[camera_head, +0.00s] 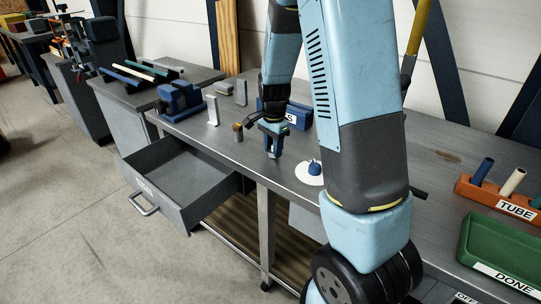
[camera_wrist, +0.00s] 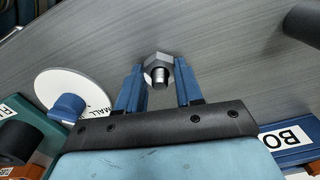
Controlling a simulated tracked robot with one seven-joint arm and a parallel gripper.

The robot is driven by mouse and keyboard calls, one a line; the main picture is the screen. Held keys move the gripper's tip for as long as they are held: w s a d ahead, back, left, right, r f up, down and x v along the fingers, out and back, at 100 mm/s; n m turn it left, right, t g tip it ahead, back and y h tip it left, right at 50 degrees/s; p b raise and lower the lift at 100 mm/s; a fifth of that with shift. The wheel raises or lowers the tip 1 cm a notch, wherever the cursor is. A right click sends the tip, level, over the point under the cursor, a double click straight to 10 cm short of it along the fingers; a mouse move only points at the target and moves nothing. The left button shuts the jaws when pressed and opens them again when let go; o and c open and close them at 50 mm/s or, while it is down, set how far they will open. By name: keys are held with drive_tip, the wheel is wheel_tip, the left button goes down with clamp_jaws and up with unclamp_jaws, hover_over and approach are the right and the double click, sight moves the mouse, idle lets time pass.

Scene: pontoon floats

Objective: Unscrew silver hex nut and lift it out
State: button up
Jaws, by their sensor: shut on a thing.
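The silver hex nut (camera_wrist: 153,59) shows in the wrist view between the tips of my two blue fingers. A short round threaded-looking stud (camera_wrist: 160,77) stands at its middle. My gripper (camera_wrist: 158,68) is shut on the nut, with a finger on its left and right sides. In the head view my gripper (camera_head: 273,152) points down at the grey bench top (camera_head: 240,170), and the nut is hidden by the fingers. I cannot tell how far the nut is up the stud.
A white disc (camera_head: 309,180) with a blue knob lies right of my gripper. A blue labelled bin (camera_head: 298,113) stands behind it. A small brown-topped block (camera_head: 238,133) and grey brackets (camera_head: 212,110) stand left. An open drawer (camera_head: 180,185) juts out in front. Orange TUBE rack (camera_head: 500,200) and green DONE tray (camera_head: 500,250) are right.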

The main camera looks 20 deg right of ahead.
drive_tip(key=n, duration=0.3)
drive_tip(key=shift+n, duration=0.3)
drive_tip(key=n, duration=0.7)
drive_tip(key=shift+n, duration=0.4)
drive_tip(key=shift+n, duration=0.3)
drive_tip(key=n, duration=0.4)
drive_tip(key=o, duration=0.9)
drive_tip(key=shift+r, duration=0.2)
